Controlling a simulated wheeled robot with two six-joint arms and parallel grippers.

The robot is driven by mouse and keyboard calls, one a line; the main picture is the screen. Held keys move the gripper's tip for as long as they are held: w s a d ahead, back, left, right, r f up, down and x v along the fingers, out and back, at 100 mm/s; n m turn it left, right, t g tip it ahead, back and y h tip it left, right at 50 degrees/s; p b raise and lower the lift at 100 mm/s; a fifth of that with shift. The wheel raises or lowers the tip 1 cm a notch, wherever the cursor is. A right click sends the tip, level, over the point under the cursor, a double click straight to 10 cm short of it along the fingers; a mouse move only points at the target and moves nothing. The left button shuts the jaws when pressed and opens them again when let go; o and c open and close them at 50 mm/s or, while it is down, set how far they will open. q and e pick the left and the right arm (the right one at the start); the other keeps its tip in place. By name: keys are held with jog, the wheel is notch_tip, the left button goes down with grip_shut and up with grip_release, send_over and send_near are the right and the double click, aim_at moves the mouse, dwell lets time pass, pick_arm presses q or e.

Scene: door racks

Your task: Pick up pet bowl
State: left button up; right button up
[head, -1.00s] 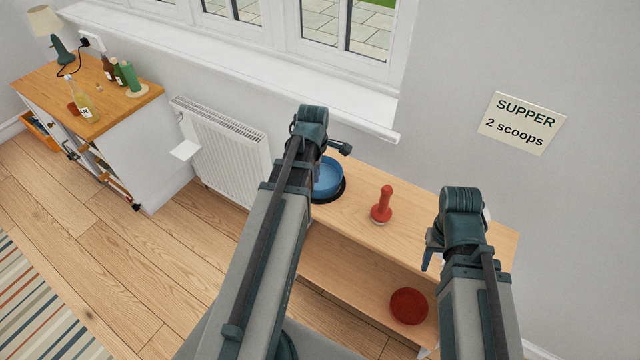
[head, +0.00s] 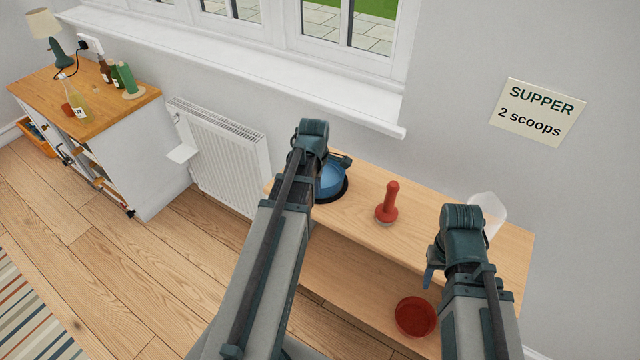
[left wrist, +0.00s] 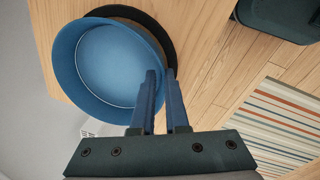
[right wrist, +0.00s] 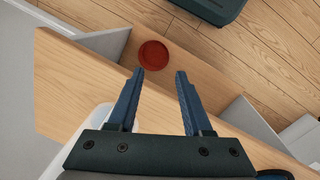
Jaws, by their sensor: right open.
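The blue pet bowl (head: 332,180) is at the left end of the shelf unit's top, over a round black mat (head: 341,193), partly covered by my left arm. In the left wrist view, the bowl (left wrist: 110,65) is large and seen from above, with a dark crescent of mat past its rim. My left gripper (left wrist: 161,72) has its fingers close together, one on each side of the rim, shut on it. I cannot tell whether the bowl is clear of the mat. My right gripper (right wrist: 159,73) is open and empty, above the unit's right part.
A red upright object (head: 388,203) stands mid-top, and a translucent white container (head: 487,213) is behind my right arm. A red bowl (head: 416,316) sits on the lower shelf. A radiator (head: 215,155) and a bottle-topped cabinet (head: 95,108) are to the left.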

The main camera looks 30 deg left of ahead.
pick_arm(q)
notch_tip(320, 180, down, 2)
jog(key=shift+w+f+b, duration=0.15)
jog(key=shift+f+b, duration=0.05)
jog(key=shift+b, duration=0.5)
jog(key=shift+r, duration=0.1)
pick_arm(e)
notch_tip(320, 180, down, 2)
jog(key=shift+f, duration=0.1)
pick_arm(q)
grip_shut()
jog(key=shift+r+p, duration=0.25)
jog(key=shift+p, duration=0.1)
pick_arm(e)
jog(key=shift+r, duration=0.25)
dwell(0.4)
pick_arm(q)
notch_tip(320, 180, up, 10)
jog(key=p, duration=0.9)
jog(key=shift+f, duration=0.25)
pick_arm(e)
notch_tip(320, 180, up, 10)
jog(key=shift+f, duration=0.25)
